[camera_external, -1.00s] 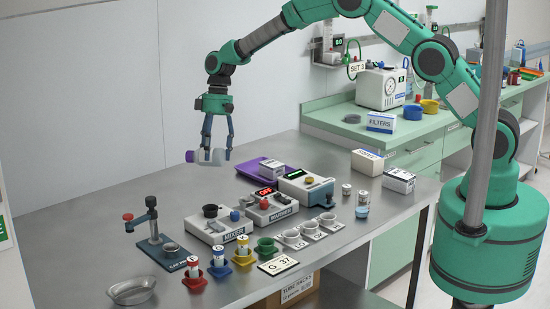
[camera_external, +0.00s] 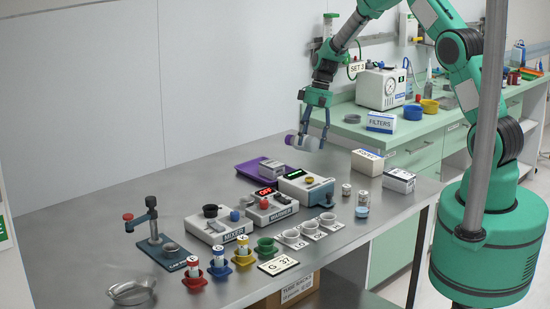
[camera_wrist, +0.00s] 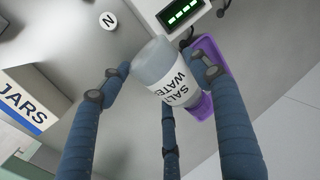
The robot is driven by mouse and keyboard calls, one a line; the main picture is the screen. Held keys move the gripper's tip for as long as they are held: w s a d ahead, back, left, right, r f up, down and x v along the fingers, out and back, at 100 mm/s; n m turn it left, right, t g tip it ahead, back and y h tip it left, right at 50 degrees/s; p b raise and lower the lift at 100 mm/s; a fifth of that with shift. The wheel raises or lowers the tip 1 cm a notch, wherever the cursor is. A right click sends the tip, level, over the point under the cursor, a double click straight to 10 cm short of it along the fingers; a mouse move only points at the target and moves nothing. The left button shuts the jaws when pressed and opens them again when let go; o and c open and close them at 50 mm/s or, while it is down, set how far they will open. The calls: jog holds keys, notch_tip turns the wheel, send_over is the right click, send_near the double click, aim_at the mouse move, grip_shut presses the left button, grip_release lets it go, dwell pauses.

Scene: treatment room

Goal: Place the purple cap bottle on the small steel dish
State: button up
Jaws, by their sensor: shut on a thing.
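My gripper (camera_external: 307,139) is shut on the purple cap bottle (camera_external: 304,143), holding it on its side in the air above the back right of the steel table. Its purple cap points left in the external view. In the wrist view the bottle (camera_wrist: 155,65) is grey and translucent between my fingers, with a white label that reads "SALT WATER". A small shiny steel dish (camera_external: 132,298) sits at the table's front left corner, far from my gripper.
A purple tray (camera_external: 252,175) with a box lies below. The mixer (camera_external: 217,229), warmer (camera_external: 271,214), coloured holders with vials, white cups (camera_external: 309,228) and a clamp stand (camera_external: 160,245) fill the table's middle. The back left of the table is clear.

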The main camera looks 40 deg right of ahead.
jog(key=s+d+m, duration=0.1)
jog(key=s+d, duration=0.2)
jog(key=d, duration=0.3)
jog(key=shift+s+d+f, duration=0.2)
jog(key=shift+d+f, duration=0.05)
jog(key=shift+f, duration=0.1)
jog(key=shift+a, duration=0.1)
jog(key=w+a+b, duration=0.1)
jog(key=w+a, duration=0.2)
jog(key=a, duration=0.8)
jog(key=w+a+b, duration=0.1)
jog(key=w+a, duration=0.1)
jog(key=a, duration=0.9)
jog(key=w+a+b, duration=0.1)
jog(key=w+a, duration=0.2)
jog(key=a, duration=0.8)
jog(key=shift+w+a, duration=0.15)
jog(key=shift+w, duration=0.15)
jog(key=shift+f, duration=0.1)
jog(key=shift+f+b, duration=0.6)
jog(key=shift+f, duration=2.45)
jog(key=shift+f+b, duration=0.4)
jog(key=shift+f, duration=1.45)
